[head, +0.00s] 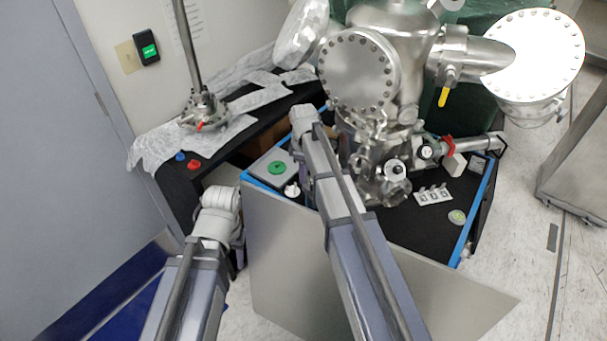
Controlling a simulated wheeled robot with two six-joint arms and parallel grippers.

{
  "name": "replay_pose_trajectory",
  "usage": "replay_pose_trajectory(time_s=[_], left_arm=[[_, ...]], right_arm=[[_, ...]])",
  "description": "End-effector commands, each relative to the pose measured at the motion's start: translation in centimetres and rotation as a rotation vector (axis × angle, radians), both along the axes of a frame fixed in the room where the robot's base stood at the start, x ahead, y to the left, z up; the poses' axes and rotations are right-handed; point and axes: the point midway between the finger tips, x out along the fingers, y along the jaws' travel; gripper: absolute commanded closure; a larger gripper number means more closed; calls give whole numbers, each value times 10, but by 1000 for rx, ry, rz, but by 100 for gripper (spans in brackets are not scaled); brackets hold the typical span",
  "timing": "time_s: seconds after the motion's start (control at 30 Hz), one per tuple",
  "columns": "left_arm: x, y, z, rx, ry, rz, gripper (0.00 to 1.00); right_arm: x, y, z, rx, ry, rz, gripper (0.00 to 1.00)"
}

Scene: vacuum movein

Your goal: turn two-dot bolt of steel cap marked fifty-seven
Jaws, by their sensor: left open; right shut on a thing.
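A round steel cap (357,71) with a ring of bolts faces me on the front of the steel vacuum chamber. A larger bolted steel cap (535,52) is at the upper right, bright with glare. I cannot read a number or dots on either one. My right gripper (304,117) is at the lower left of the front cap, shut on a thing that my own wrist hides. I cannot tell whether it touches the cap. My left gripper (221,203) is lower and further left, open, away from both caps; its fingertips are not clearly seen.
The chamber stands on a black bench (418,228) with blue edges. A green button (277,168) and a switch block (433,195) lie on its top. A steel pole fitting (203,107) stands on foil at the left. A grey panel (465,298) leans in front.

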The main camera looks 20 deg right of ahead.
Motion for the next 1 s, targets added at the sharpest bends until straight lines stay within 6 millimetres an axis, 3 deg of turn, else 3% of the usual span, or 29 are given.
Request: replay_pose_trajectory(time_s=[0.37,1.0], left_arm=[[0,0,0,0,0,0,52],[0,0,0,0,0,0,52]], right_arm=[[0,0,0,0,0,-65,100],[0,0,0,1,1,-463,100]])
